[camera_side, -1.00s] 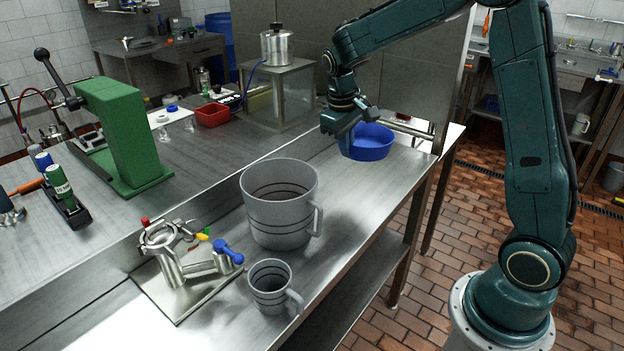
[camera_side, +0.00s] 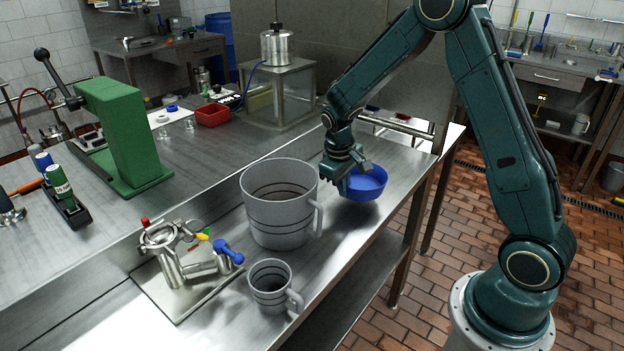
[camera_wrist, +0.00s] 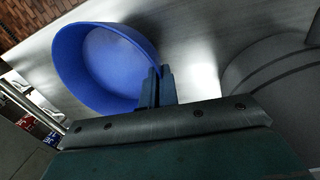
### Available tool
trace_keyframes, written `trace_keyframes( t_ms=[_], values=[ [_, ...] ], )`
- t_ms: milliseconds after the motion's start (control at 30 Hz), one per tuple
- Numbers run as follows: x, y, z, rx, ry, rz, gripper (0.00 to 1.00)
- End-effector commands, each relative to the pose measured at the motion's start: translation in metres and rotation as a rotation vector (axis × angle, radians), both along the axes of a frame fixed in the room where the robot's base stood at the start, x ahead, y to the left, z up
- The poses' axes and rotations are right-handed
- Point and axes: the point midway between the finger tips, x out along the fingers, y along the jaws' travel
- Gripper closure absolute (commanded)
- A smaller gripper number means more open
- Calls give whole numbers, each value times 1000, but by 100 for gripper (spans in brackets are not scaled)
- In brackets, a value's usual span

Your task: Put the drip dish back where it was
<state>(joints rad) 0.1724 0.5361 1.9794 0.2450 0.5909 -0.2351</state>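The drip dish is a round blue bowl (camera_side: 370,186) at the right edge of the steel bench, just right of the large grey jug. My gripper (camera_side: 346,186) is at the dish's left side. In the wrist view the dish (camera_wrist: 85,68) fills the upper left, and my two fingers (camera_wrist: 155,90) are closed on its rim nearest the camera. The dish looks empty and roughly level. I cannot tell whether its base touches the bench. The valve assembly (camera_side: 188,258) with a blue handle stands on a plate in the left foreground.
The large grey jug (camera_side: 280,222) stands close to my gripper; its handle faces the dish. A smaller grey jug (camera_side: 272,288) stands by the valve plate. A metal rail (camera_side: 398,126) runs behind the dish. Bare bench (camera_side: 400,165) lies behind and right of the dish.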

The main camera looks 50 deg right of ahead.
Motion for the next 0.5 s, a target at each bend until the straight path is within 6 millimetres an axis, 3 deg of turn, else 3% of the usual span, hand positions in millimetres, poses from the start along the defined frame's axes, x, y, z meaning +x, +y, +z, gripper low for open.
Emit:
trace_keyframes(
  t_ms=[300,500],
  values=[
    [-1,0,-34,0,4,-1,100],
    [-1,0,-39,0,1,0,100]
  ],
)
